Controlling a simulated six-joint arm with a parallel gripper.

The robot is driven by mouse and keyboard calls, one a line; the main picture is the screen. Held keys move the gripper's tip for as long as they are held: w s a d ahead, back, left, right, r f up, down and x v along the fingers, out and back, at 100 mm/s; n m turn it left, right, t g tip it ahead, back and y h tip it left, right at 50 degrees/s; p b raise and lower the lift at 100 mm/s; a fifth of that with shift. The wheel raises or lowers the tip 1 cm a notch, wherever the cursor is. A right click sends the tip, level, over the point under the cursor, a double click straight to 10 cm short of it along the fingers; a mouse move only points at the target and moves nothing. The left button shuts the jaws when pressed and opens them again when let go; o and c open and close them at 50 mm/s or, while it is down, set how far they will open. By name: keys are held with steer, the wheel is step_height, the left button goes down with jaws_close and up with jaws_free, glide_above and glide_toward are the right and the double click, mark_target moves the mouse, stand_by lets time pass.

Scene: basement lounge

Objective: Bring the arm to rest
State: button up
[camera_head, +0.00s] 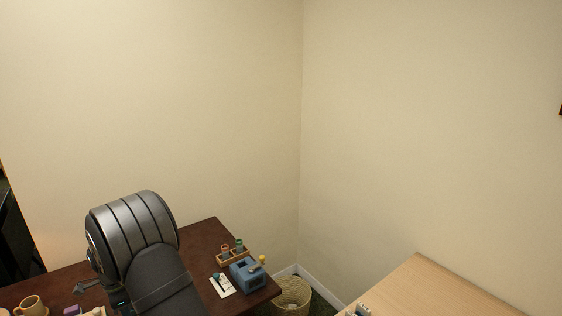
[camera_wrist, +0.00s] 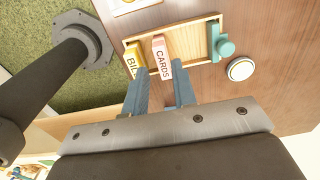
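My arm (camera_head: 140,245) shows in the head view as a thick grey banded link over the brown desk at the lower left. My gripper is not visible there. In the wrist view my gripper (camera_wrist: 160,88) has its two blue-grey fingers apart, with a gap between them and nothing held. Beyond the fingertips is a shallow wooden tray (camera_wrist: 200,24). It holds a yellow block (camera_wrist: 133,60) lettered "BIL…", partly hidden, a pink block (camera_wrist: 162,57) lettered "CARDS", and a teal piece (camera_wrist: 221,42) at its right end.
A brown desk (camera_head: 205,238) bears a wooden rack (camera_head: 233,256), a blue device (camera_head: 248,274) with a yellow knob, a white card (camera_head: 222,285) and a mug (camera_head: 32,306). A wicker basket (camera_head: 291,296) stands in the corner. A pale wood table (camera_head: 430,285) is at right.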

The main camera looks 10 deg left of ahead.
step_height(320, 180, down, 8)
steer(key=shift+f, duration=0.25)
step_height(320, 180, up, 5)
steer(key=shift+f, duration=0.15)
steer(key=w+d+r+n, duration=0.2)
steer(key=w+d+n, duration=0.3)
steer(key=d+n, duration=0.3)
steer(key=w+d+r+n, duration=0.3)
steer(key=w+d+n, duration=0.2)
steer(key=d+n, duration=0.4)
steer(key=shift+d+r, duration=0.3)
steer(key=shift+d, duration=1.9)
steer(key=shift+o, duration=0.4)
